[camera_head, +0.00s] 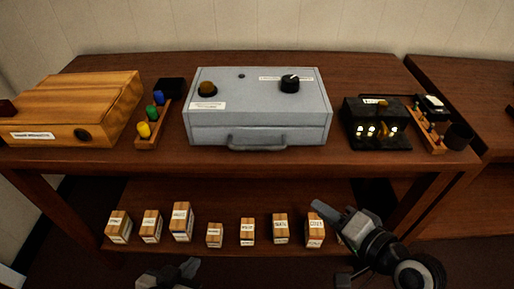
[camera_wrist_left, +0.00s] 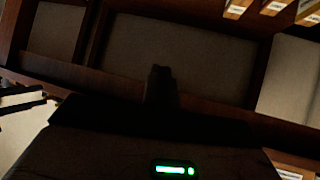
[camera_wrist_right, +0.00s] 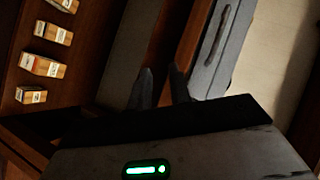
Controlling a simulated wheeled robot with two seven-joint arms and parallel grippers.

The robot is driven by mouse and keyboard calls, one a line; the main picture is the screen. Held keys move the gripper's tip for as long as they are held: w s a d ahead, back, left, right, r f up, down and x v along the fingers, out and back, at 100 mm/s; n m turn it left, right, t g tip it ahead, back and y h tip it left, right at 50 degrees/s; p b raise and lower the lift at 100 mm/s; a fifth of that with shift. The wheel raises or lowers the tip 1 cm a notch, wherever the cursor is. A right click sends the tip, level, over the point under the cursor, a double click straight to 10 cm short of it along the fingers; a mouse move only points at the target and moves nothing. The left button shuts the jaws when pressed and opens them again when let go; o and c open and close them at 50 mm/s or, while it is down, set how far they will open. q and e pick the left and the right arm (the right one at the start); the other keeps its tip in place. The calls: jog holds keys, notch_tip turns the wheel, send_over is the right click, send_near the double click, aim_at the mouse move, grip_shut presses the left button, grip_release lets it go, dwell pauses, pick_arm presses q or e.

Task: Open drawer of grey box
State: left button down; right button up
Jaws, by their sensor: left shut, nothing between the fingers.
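The grey box (camera_head: 230,122) stands on the tabletop in the head view, with a yellowish knob and a black dial on its top. Its front face has a grey handle (camera_head: 258,141) and appears closed. The box (camera_wrist_right: 207,75) and its handle (camera_wrist_right: 217,35) also show in the right wrist view. My right gripper (camera_head: 325,210) is below and right of the box, in front of the shelf; its fingers (camera_wrist_right: 163,86) are apart and empty. My left gripper (camera_head: 186,268) is low at the bottom edge, away from the box; its fingers (camera_wrist_left: 160,84) are together and empty.
A wooden box (camera_head: 105,95) and coloured pegs (camera_head: 151,120) stand left of the grey box. A black device (camera_head: 375,125) stands to its right. Several small labelled blocks (camera_head: 182,222) stand on the lower shelf (camera_head: 255,190). The table's front edge lies just before the box.

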aim_at(266, 149)
notch_tip(266, 149, up, 8)
jog(key=w+a+m+y, duration=0.2)
jog(key=w+m+y, duration=0.1)
jog(key=m+y, duration=0.1)
jog(key=x, duration=0.7)
jog(key=p+x, duration=0.1)
jog(key=x, duration=0.6)
jog(key=shift+w+a+f, duration=0.15)
jog(key=shift+a+f, duration=0.1)
jog(key=shift+f, duration=0.05)
grip_shut()
